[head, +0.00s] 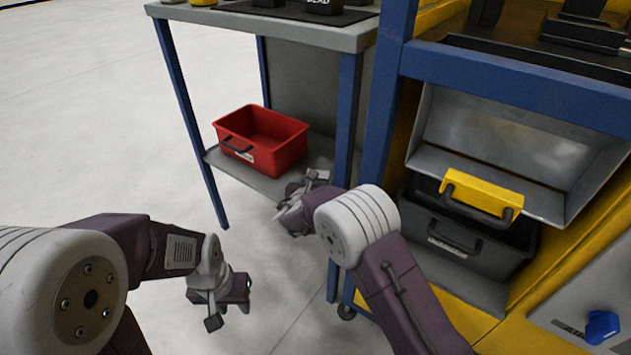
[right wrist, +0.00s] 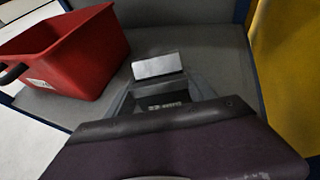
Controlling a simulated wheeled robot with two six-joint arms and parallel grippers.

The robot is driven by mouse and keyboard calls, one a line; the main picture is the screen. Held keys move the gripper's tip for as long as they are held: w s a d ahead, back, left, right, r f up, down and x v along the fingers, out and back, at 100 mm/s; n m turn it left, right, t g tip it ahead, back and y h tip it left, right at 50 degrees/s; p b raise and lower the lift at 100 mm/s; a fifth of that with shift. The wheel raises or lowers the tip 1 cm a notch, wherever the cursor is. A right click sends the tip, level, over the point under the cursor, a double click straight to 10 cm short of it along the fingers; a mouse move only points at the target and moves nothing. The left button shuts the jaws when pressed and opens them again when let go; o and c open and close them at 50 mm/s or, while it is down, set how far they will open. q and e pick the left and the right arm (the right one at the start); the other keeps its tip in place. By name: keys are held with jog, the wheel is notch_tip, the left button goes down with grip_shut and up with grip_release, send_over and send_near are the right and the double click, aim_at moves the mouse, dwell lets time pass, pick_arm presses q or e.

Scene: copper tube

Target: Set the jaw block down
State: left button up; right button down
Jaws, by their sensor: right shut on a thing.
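The jaw block (right wrist: 157,66) shows in the right wrist view as a small block with a light grey metal face. My right gripper (right wrist: 160,88) is shut on it, low over the grey lower shelf (right wrist: 200,45). I cannot tell whether the block touches the shelf. In the head view my right gripper (head: 314,180) is at the shelf's front right part, right of the red bin, and its own arm partly hides it. My left gripper (head: 229,314) hangs over the floor in front of the bench, open and empty.
The red bin (head: 286,153) stands on the shelf, left of my right gripper. Blue bench legs (head: 343,120) rise beside the shelf. Shelf space behind the block is clear.

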jog(key=shift+w+r, duration=0.1)
jog(key=shift+w, duration=0.1)
jog(key=shift+c, duration=1.6)
grip_release()
jog(key=shift+s, duration=0.1)
jog(key=shift+s+r+p, duration=0.2)
jog(key=shift+s+p, duration=0.15)
jog(key=shift+p, duration=0.15)
jog(key=p+v, duration=0.5)
jog(key=v, duration=0.6)
